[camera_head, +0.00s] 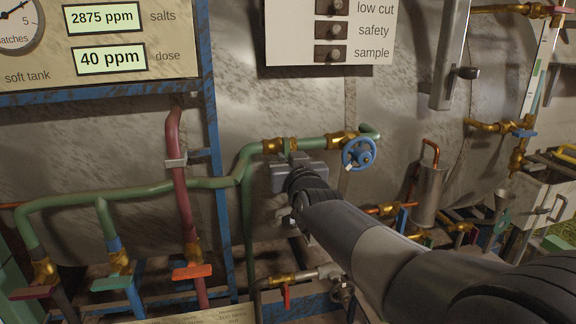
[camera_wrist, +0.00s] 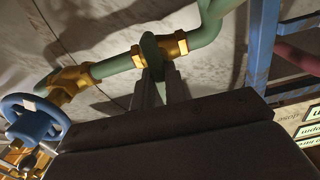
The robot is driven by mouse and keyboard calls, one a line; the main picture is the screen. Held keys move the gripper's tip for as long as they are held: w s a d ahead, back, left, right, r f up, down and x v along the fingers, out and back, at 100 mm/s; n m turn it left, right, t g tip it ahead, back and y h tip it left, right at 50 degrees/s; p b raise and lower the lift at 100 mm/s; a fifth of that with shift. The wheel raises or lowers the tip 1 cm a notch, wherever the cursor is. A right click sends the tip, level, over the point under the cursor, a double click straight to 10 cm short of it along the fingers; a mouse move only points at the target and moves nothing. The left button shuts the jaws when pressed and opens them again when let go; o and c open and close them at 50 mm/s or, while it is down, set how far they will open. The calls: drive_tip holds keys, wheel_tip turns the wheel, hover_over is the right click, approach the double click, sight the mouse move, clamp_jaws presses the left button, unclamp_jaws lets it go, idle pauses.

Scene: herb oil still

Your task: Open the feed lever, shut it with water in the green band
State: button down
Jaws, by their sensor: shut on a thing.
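The green feed lever (camera_wrist: 151,48) stands out across the green pipe, between two brass fittings. It also shows in the head view (camera_head: 291,143), partly hidden by my gripper. My gripper (camera_wrist: 158,82) is shut on the lever, its two fingers on either side of it. In the head view my gripper (camera_head: 291,158) is just below the pipe, in front of the pale tank wall. A tall gauge strip (camera_head: 536,75) with a green part is at the upper right. Its water level is too small to read.
A blue handwheel (camera_head: 358,154) sits close to the right of my gripper. A blue post (camera_head: 217,160) and a red pipe (camera_head: 179,180) stand to the left. A white switch panel (camera_head: 300,50) hangs above. A red-handled tap (camera_head: 286,294) is below.

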idle(0.4)
drive_tip(key=c, duration=1.5)
unclamp_jaws()
drive_tip(key=shift+o, duration=0.2)
drive_tip(key=v, duration=1)
drive_tip(key=shift+s, duration=0.4)
drive_tip(key=shift+w, duration=0.15)
drive_tip(key=x, duration=1)
drive_tip(key=shift+w, duration=0.25)
